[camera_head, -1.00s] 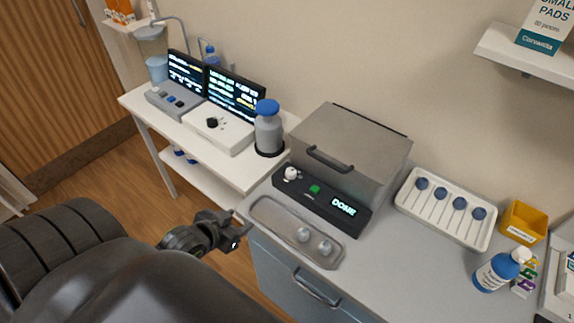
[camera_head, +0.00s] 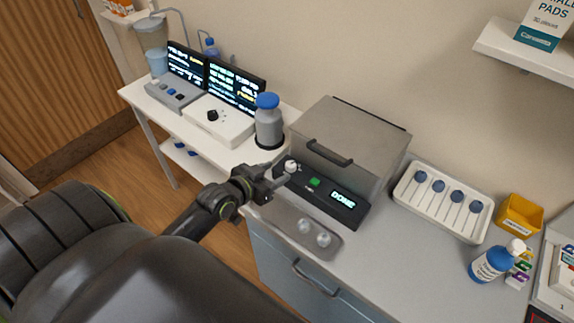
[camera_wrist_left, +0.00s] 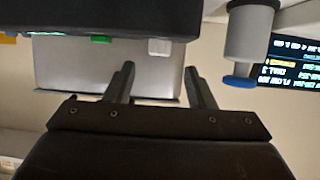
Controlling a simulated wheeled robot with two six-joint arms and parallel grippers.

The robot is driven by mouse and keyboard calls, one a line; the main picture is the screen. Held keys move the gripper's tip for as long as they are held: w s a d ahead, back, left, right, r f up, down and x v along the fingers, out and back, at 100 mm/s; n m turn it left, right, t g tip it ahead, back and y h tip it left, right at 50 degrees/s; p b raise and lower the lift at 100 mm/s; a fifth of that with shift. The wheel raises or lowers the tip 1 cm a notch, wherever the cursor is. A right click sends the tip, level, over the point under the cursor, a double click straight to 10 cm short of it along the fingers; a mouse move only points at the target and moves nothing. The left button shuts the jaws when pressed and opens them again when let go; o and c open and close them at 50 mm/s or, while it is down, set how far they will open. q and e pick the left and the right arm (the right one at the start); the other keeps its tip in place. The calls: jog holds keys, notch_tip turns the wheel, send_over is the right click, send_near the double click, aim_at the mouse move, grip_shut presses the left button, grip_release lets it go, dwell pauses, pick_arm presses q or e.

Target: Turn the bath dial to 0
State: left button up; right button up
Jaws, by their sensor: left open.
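A white dial (camera_head: 291,165) sits at the left end of the black control panel (camera_head: 322,193) on the front of a grey metal lidded box (camera_head: 350,140). The panel has a green button (camera_head: 314,183) and a display reading "DONE". My left gripper (camera_head: 282,171) is open right at the dial. In the left wrist view the dial (camera_wrist_left: 159,47) lies just beyond and between the spread fingertips (camera_wrist_left: 159,70); I cannot tell whether they touch it. The dial's marks are too small to read. A black dial (camera_head: 213,115) is on a white box to the left. My right gripper is out of view.
A grey bottle with a blue cap (camera_head: 268,125) stands left of the metal box. A shallow tray with two clear knobs (camera_head: 314,234) lies in front of the panel.

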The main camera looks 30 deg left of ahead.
aim_at(288, 166)
pick_arm(q)
jog(key=shift+x, duration=3.1)
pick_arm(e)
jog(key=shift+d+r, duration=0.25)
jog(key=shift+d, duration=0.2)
pick_arm(q)
jog(key=shift+d, duration=0.1)
jog(key=shift+c, duration=0.3)
